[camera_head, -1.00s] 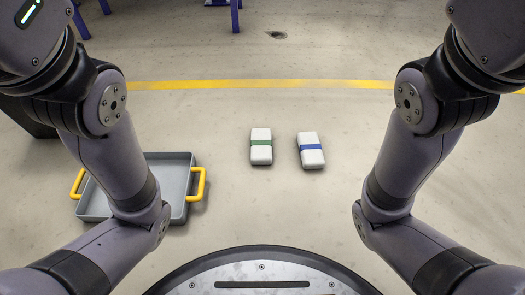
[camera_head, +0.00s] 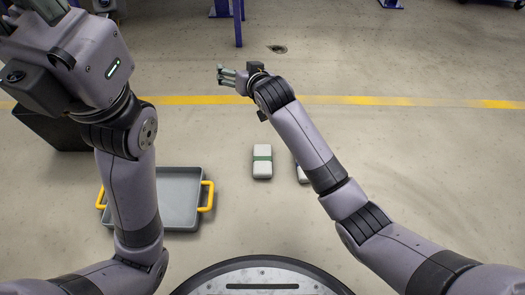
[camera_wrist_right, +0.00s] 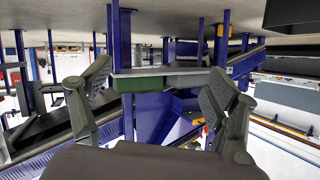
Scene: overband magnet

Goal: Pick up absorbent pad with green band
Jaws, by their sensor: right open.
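The white absorbent pad with the green band (camera_head: 262,161) lies on the floor near the middle of the head view. A second white pad (camera_head: 302,174) lies just to its right, mostly hidden behind my right arm. My right gripper (camera_head: 224,77) is above and beyond the pads in the picture, fingers pointing left, well apart from them. In the right wrist view its two fingers (camera_wrist_right: 160,105) are spread with nothing between them. My left arm comes in from the left, but its gripper is out of view.
A grey tray with yellow handles (camera_head: 180,190) stands on the floor at left, partly behind my left arm. A dark box (camera_head: 50,130) is farther left. A yellow line (camera_head: 400,101) crosses the floor. The floor around the pads is clear.

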